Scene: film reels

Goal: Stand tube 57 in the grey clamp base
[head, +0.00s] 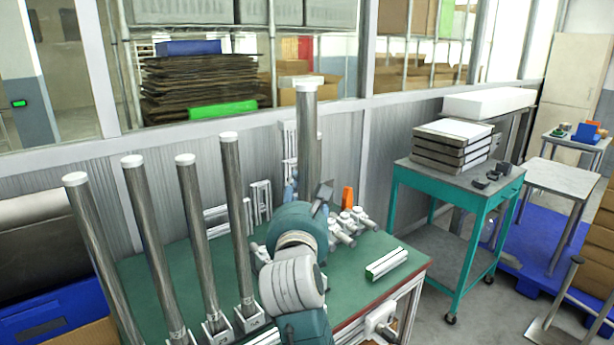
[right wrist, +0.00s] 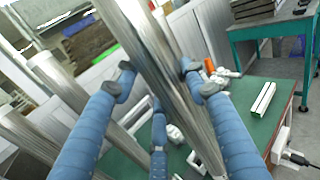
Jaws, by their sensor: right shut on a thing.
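My right gripper (head: 308,196) is shut on a tall metal tube (head: 306,130) with a white cap and holds it nearly upright above the green table (head: 360,268). In the right wrist view, the blue fingers (right wrist: 158,85) close around the tube (right wrist: 150,55), which looks tilted there. The tube's number cannot be read, and its lower end is hidden behind my arm in the head view. Several similar tubes stand at the left, three of them in visible light-grey bases (head: 250,318). I cannot make out an empty grey clamp base. My left gripper is not in view.
Several white-knobbed fittings (head: 345,230) and an orange object (head: 348,198) are at the table's back right. A pale bar (head: 386,263) lies near the right edge, with clear green surface around it. A teal cart (head: 462,195) stands farther right.

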